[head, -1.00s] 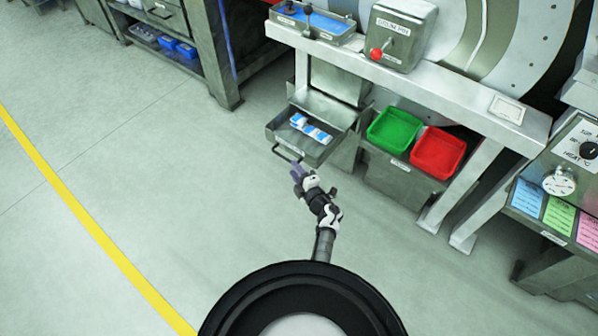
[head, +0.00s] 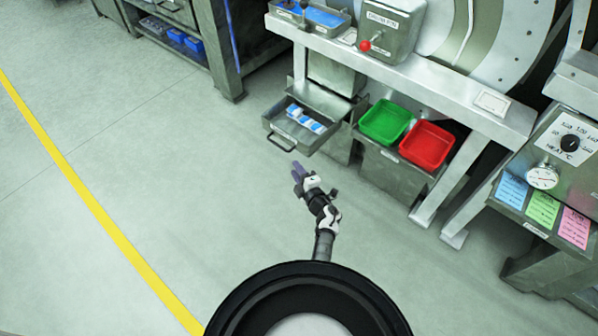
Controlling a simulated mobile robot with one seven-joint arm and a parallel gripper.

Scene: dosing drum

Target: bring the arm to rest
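My gripper (head: 298,172) shows in the head view at the end of my arm, over bare floor just in front of an open drawer (head: 277,131). It is apart from the drawer's handle in the picture. The gripper is small and seen from above and behind, so I cannot make out whether its fingers are apart. No object shows in it. The drawer holds several blue-and-white packets (head: 306,118).
A green bin (head: 385,122) and a red bin (head: 427,145) stand right of the drawer, under a metal bench (head: 440,88). A dial panel (head: 570,143) stands at right. The floor at left is clear, with a yellow line (head: 95,205).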

